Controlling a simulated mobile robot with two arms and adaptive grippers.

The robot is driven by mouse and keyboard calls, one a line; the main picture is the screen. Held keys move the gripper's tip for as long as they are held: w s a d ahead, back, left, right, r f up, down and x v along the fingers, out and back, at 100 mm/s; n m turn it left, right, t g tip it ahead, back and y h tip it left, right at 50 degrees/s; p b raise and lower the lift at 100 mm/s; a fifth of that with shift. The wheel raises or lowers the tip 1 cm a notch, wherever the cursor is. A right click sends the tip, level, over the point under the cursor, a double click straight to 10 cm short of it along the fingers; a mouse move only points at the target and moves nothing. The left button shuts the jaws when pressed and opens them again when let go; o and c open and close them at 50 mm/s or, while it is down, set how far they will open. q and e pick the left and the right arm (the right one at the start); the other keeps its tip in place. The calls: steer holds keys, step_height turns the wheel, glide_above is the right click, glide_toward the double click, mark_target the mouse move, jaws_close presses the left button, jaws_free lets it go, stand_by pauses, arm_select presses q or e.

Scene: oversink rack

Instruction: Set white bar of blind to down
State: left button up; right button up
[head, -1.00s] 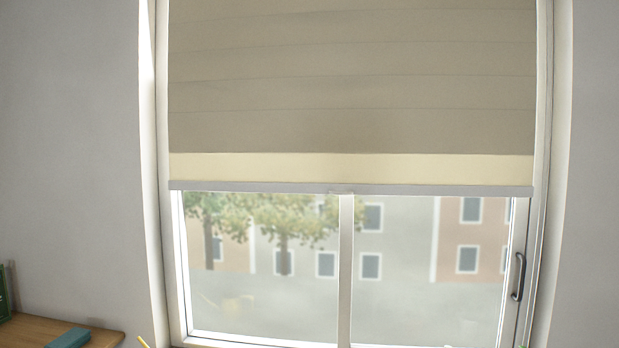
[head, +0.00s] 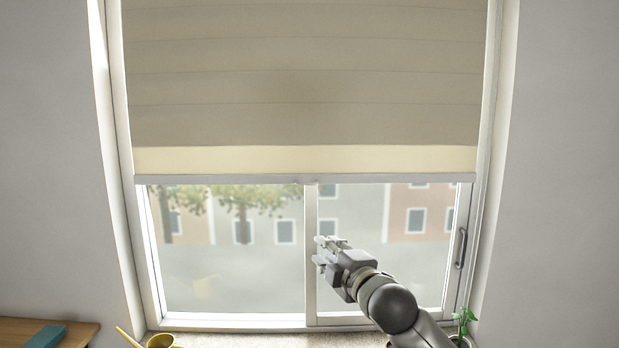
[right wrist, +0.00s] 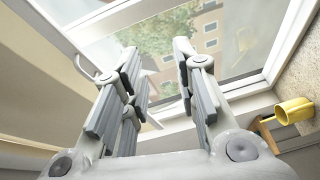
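The beige blind (head: 300,80) covers the upper part of the window. My right gripper (head: 324,250) is below the bar, in front of the window's middle post, and apart from the bar in the picture. In the right wrist view its two fingers (right wrist: 157,60) are spread with nothing between them. A pale hooked piece shows left of the fingers there; I cannot tell whether it is the bar's tab. My left gripper is not in view.
The window (head: 230,270) has a dark handle (head: 461,248) at right. A yellow watering can (head: 160,341) and a green plant (head: 463,320) stand along the bottom. A wooden table (head: 15,330) with a teal object (head: 47,336) is at lower left. The yellow vessel also shows in the wrist view (right wrist: 294,111).

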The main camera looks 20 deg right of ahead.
mark_target(307, 183)
step_height(307, 183, up, 11)
steer(key=s+n+t, duration=0.2)
steer(key=shift+y, duration=0.4)
steer(key=w+p, duration=0.2)
steer(key=w, duration=0.1)
steer(key=w+a+r+p, duration=0.1)
steer(key=w, duration=0.2)
steer(key=w+p, duration=0.2)
steer(key=w, duration=0.2)
steer(key=shift+a+r+p, duration=0.25)
steer(key=shift+r+p, duration=0.05)
steer(key=shift+r, duration=0.05)
steer(key=shift+w+a+f, duration=0.1)
steer(key=shift+w, duration=0.5)
jaws_close()
